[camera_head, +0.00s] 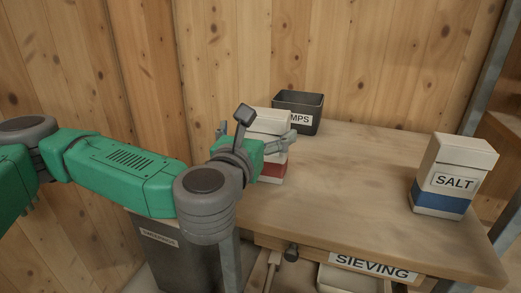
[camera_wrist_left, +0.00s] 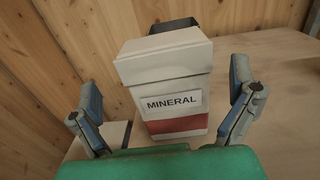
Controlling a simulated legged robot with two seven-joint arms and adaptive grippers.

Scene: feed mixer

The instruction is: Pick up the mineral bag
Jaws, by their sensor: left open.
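The mineral bag (camera_wrist_left: 174,84) is a white bag with a red band and a MINERAL label. It stands upright on the wooden table, between the two spread fingers of my left gripper (camera_wrist_left: 165,112) in the left wrist view. Gaps show between the bag and both fingers. In the head view the bag (camera_head: 271,172) is partly hidden behind my left gripper (camera_head: 255,135), with its white top and red band showing. My right gripper is in neither view.
A salt bag (camera_head: 454,177) with a blue band stands at the table's right. A black bin (camera_head: 299,112) with a partly hidden label stands behind the mineral bag. The middle of the table (camera_head: 350,180) is clear. A dark bin (camera_head: 180,260) stands below the table's left edge.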

